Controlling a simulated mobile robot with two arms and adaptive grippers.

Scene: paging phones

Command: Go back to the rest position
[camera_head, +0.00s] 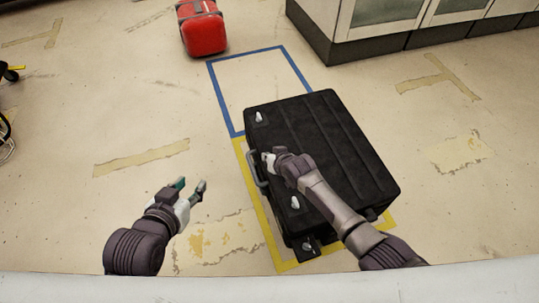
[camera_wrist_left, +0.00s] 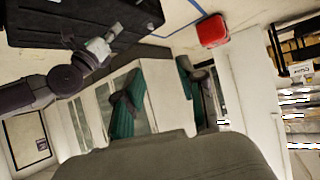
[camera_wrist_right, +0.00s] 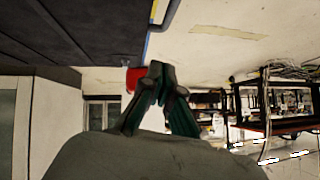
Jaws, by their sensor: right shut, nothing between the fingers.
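My left gripper (camera_head: 190,186) is open and empty above the bare floor, left of the black case. Its two fingers stand well apart in the left wrist view (camera_wrist_left: 165,95). My right gripper (camera_head: 268,158) is shut and empty by the left edge of the black case (camera_head: 325,135), close to its grey handle (camera_head: 257,170). I cannot tell whether it touches the handle. In the right wrist view its fingertips (camera_wrist_right: 160,75) meet with nothing between them. My right forearm crosses over the case and hides part of its lid.
The case lies on a yellow taped rectangle (camera_head: 256,205). A blue taped rectangle (camera_head: 222,95) beyond it is mostly bare. A red case (camera_head: 203,33) stands further back. A cabinet (camera_head: 385,25) is at the back right. The floor to the left is largely clear.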

